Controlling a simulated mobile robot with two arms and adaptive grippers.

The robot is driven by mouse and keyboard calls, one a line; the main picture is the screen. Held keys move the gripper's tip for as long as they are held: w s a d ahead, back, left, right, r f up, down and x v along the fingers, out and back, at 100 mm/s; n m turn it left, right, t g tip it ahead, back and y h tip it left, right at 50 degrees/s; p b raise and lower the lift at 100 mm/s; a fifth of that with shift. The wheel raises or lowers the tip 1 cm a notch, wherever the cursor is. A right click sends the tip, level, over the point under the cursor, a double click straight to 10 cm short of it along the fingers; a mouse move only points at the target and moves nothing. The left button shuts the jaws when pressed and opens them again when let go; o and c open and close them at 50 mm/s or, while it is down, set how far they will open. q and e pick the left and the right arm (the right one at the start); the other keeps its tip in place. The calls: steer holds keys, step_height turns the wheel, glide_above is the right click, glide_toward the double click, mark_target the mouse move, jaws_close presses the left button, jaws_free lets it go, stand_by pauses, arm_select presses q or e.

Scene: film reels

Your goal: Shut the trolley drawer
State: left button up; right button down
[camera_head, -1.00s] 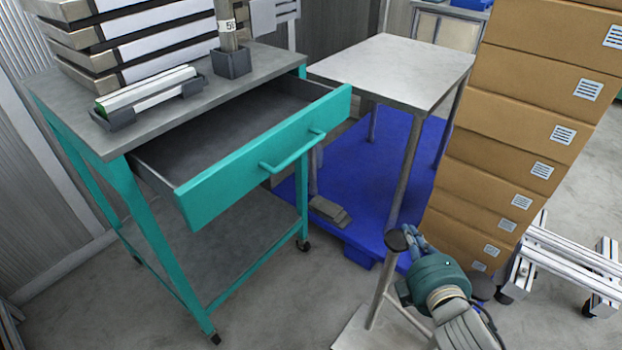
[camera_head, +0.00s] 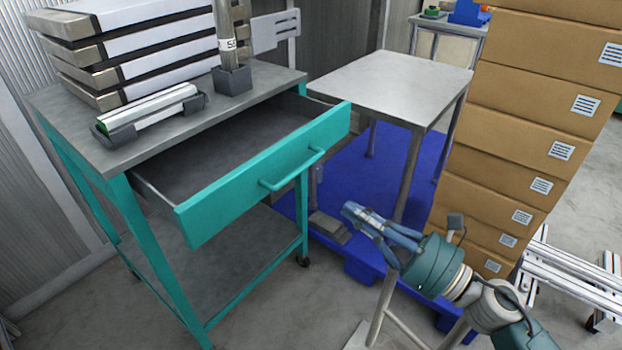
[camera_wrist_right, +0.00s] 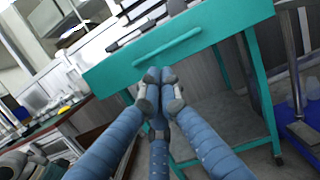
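The teal trolley (camera_head: 165,268) stands at the left with its drawer (camera_head: 265,178) pulled well out; I see into the drawer, and the part that shows looks empty. The drawer front has a teal bar handle (camera_head: 292,170), which also shows in the right wrist view (camera_wrist_right: 168,50). My right gripper (camera_head: 352,212) is to the right of the drawer front and apart from it in the head view. Its blue fingers come together at the tips in the right wrist view (camera_wrist_right: 156,78), with nothing between them. My left gripper is not in view.
On the trolley top are stacked flat boxes (camera_head: 140,75), a grey tray (camera_head: 150,115) and a holder with a metal tube (camera_head: 232,80). A small grey table (camera_head: 395,85) and a blue pallet (camera_head: 375,165) stand behind my right gripper. Stacked brown boxes (camera_head: 530,110) rise at the right.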

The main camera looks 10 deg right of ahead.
steer(key=p+x, duration=0.1)
steer(key=x, duration=0.8)
steer(key=shift+w+r+p, duration=0.1)
steer(key=shift+p, duration=0.3)
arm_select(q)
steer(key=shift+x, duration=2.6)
arm_select(e)
steer(key=shift+x, duration=0.8)
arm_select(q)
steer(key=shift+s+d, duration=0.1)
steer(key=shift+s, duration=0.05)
